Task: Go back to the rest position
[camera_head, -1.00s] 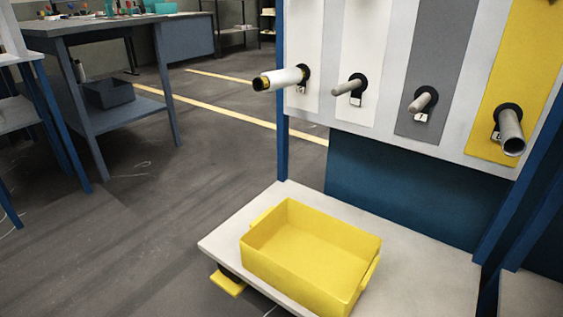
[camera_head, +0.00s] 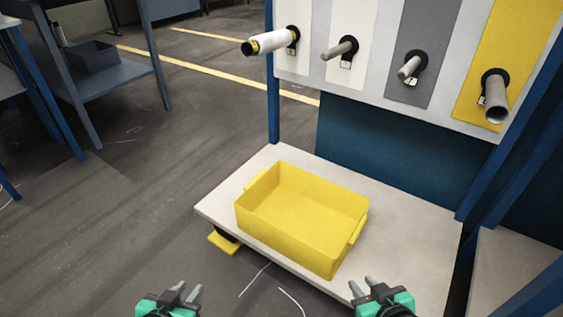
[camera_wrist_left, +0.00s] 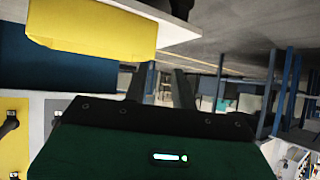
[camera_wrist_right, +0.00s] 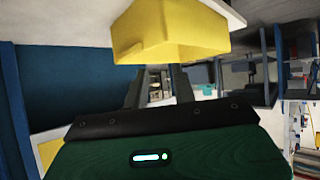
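My left gripper (camera_head: 183,293) shows at the bottom of the head view, left of centre, with its two fingers apart and nothing between them. My right gripper (camera_head: 367,287) is at the bottom right of centre, also with fingers apart and empty. Both are in front of the platform and apart from the yellow bin. In the left wrist view the left fingers (camera_wrist_left: 160,87) are spread with only background between them. In the right wrist view the right fingers (camera_wrist_right: 157,88) are spread too.
An empty yellow bin (camera_head: 300,205) sits on a light platform (camera_head: 415,225). Above it a panel carries several pegs; the leftmost holds a white spool (camera_head: 272,43), and the rightmost a grey tube (camera_head: 496,98). A blue workbench (camera_head: 100,80) stands at the left. Grey floor lies between.

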